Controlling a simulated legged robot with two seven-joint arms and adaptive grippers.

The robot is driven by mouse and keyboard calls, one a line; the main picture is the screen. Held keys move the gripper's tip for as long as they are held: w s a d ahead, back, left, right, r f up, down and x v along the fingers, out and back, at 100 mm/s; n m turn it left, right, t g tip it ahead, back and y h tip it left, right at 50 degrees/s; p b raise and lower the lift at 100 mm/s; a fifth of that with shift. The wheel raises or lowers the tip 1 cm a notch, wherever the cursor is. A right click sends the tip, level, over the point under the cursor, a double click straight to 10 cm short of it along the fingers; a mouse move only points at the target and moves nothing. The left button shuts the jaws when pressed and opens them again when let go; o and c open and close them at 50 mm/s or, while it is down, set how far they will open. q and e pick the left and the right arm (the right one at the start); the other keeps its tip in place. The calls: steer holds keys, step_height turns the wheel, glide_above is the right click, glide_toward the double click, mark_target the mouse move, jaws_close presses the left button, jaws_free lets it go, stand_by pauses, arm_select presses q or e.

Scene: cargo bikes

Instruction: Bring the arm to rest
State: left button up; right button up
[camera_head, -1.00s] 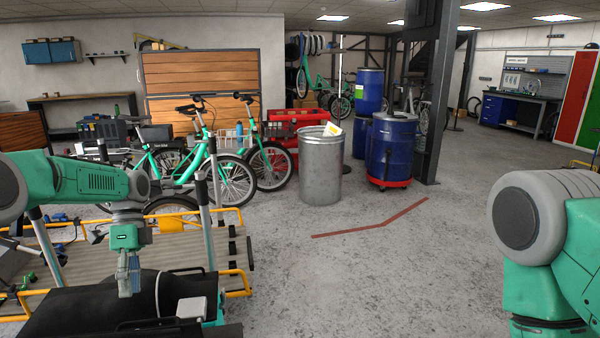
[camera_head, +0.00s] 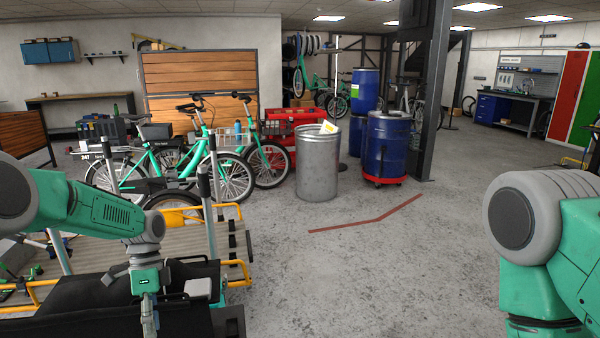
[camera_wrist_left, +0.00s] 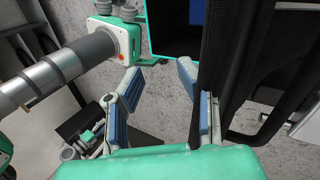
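My left arm comes in from the left in the head view. Its gripper (camera_head: 149,318) points down over a black surface at the lower left, close to a light grey box (camera_head: 199,288). In the left wrist view the left gripper (camera_wrist_left: 155,85) has its two blue-padded fingers spread apart, with nothing between them. Black and green parts lie beyond the fingers there. My right arm is at the right edge of the head view. Its gripper is out of view.
A yellow-railed rack (camera_head: 238,211) stands around the left arm. Behind are green bicycles (camera_head: 211,160), a metal bin (camera_head: 317,165) with a paper on top, and blue barrels (camera_head: 388,142). The floor (camera_head: 400,265) between my arms is clear, with a red line (camera_head: 365,217) on it.

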arm_select(q)
steer(key=s+d+f+n+t, duration=0.1)
steer(key=s+d+f+n, duration=0.1)
steer(key=s+f, duration=0.3)
steer(key=s+d+f+n, duration=0.2)
steer(key=s+d+f, duration=0.1)
steer(key=s+f, duration=0.2)
steer(key=s+d+f+n+t, duration=0.1)
steer(key=s+d+f+n, duration=0.1)
steer(key=s+f, duration=0.3)
steer(key=shift+s+d+f+t, duration=0.2)
steer(key=shift+s+f+t, duration=0.15)
steer(key=shift+s, duration=0.1)
steer(key=s+a+r+n+t, duration=0.1)
steer(key=s+n, duration=0.1)
steer(key=s, duration=0.4)
steer(key=s+a+n+t+y, duration=0.1)
steer(key=s+n, duration=0.1)
steer(key=s, duration=0.4)
steer(key=s+a+r+n+t, duration=0.1)
steer(key=s+a+n, duration=0.1)
steer(key=s, duration=0.4)
steer(key=shift+s+r+n, duration=0.25)
steer(key=shift+r+n, duration=0.1)
steer(key=shift+n, duration=0.25)
